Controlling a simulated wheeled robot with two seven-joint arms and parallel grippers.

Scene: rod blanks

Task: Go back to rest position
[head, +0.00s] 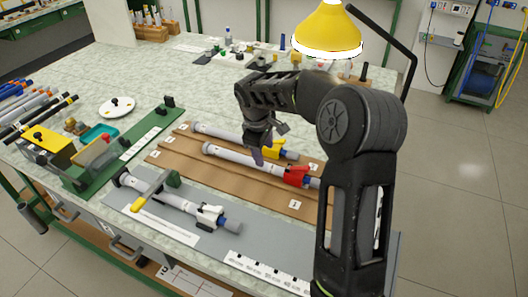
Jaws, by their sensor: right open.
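My right arm comes in from the right, and its gripper (270,143) is over the brown board (165,160). The gripper is open and I see nothing held in it. Below and beside it, a light grey rod with a red clamp (296,175) lies on the board. Behind it lies another light rod with a yellow clamp (275,149), partly hidden by the gripper. A third grey rod with a white and black clamp (208,215) lies on the grey mat (190,254) in front. I cannot tell whether the fingertips touch a rod. My left gripper is not in view.
A yellow lamp (328,30) stands behind my right arm. A green fixture (130,150) is left of the board, near a white dish (116,108). Several rods (30,105) lie at the far left. The table behind the board has some clear room.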

